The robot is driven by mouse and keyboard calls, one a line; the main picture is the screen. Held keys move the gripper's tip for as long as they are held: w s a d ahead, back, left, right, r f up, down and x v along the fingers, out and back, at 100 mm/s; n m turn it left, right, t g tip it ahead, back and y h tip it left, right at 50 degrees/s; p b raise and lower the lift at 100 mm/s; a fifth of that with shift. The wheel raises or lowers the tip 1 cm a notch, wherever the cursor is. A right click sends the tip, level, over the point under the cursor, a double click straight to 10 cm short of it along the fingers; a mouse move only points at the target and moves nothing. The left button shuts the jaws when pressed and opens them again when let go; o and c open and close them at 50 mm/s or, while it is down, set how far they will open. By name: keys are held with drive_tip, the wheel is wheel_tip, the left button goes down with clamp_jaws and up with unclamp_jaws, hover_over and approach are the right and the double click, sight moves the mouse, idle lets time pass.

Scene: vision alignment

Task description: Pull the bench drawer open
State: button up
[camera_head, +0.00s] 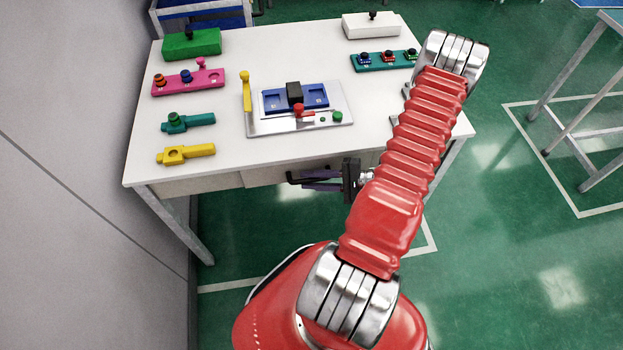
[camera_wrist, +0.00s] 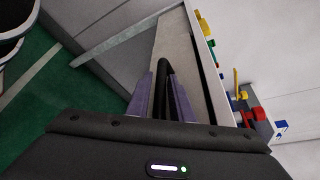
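The bench drawer (camera_head: 262,177) is a pale front panel under the top of the white bench. It also shows in the wrist view (camera_wrist: 173,42), below the bench edge. Its black handle (camera_wrist: 164,78) runs between my two purple fingers in the wrist view. My gripper (camera_head: 321,180) is at the front edge of the bench, beside the drawer front; it also shows in the wrist view (camera_wrist: 163,98). The fingers sit close on both sides of the handle and look shut on it. The drawer looks closed or nearly so; a small opening is hard to judge.
The bench top (camera_head: 230,135) carries a blue-and-grey fixture (camera_head: 340,100), a green block (camera_head: 191,44), a pink holder (camera_head: 188,82), a teal rack (camera_head: 380,60) and a white box (camera_head: 371,26). A grey wall stands at left. Green floor in front is clear.

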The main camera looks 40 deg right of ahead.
drive_tip(key=shift+w+a, duration=0.1)
drive_tip(key=shift+w, duration=0.05)
clamp_jaws()
drive_tip(key=shift+f, duration=0.1)
idle(0.4)
